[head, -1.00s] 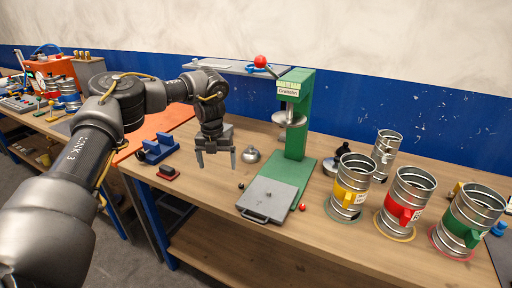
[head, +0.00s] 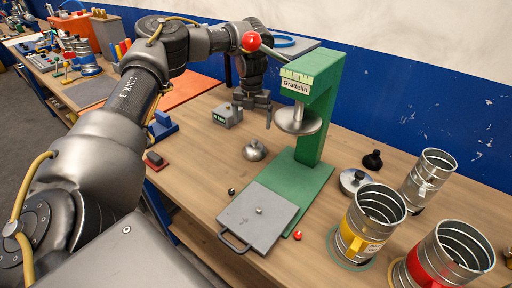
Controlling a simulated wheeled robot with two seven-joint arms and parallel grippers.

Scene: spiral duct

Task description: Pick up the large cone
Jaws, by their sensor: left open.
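A silver cone-like piece with a small knob (head: 254,151) sits on the wooden bench, left of the green press. A black flared piece (head: 373,160) stands farther right, behind a silver disc with a dark knob (head: 353,180). I cannot tell for sure which one is the large cone. My left gripper (head: 254,108) is open and empty, pointing down above the bench, behind the silver piece and apart from it. Its far finger is partly hard to make out. My right gripper is out of view.
The green press (head: 320,115) with a red-balled lever (head: 251,41) stands right of my gripper. A grey labelled block (head: 228,115) lies just left of it. A grey plate (head: 258,216) is in front. Banded metal duct cans (head: 372,220) stand at the right.

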